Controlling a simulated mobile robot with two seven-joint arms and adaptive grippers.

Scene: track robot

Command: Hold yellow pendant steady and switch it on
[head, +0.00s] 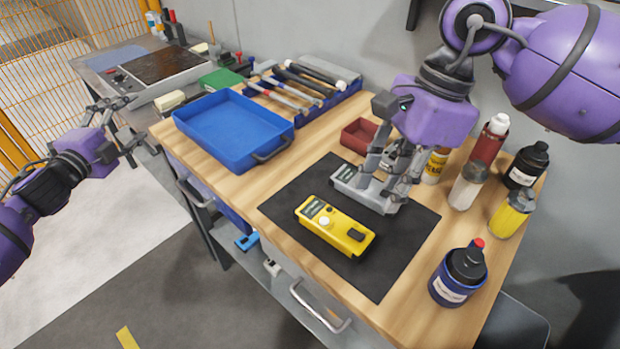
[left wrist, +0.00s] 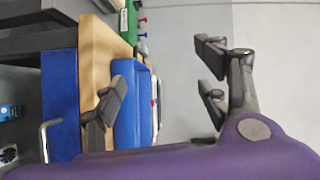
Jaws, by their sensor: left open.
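The yellow pendant (head: 335,228) lies on the black mat (head: 400,262) on the wooden bench, with a small screen, a pale round knob and a dark button on top. A similar grey device (head: 350,181) lies just behind it. My right gripper (head: 391,190) points down at the grey device's right half, its fingers over and beside it; whether they grip it is hidden. It is apart from the yellow pendant. My left gripper (head: 125,128) is open and empty, off the bench's left side. It also shows open in the left wrist view (left wrist: 160,92).
A blue tray (head: 222,132) stands at the bench's left, near several hammers (head: 300,82). A small red bin (head: 359,136) is behind the mat. Several bottles (head: 510,213) line the right side, and a blue-based bottle (head: 457,277) stands at the front right.

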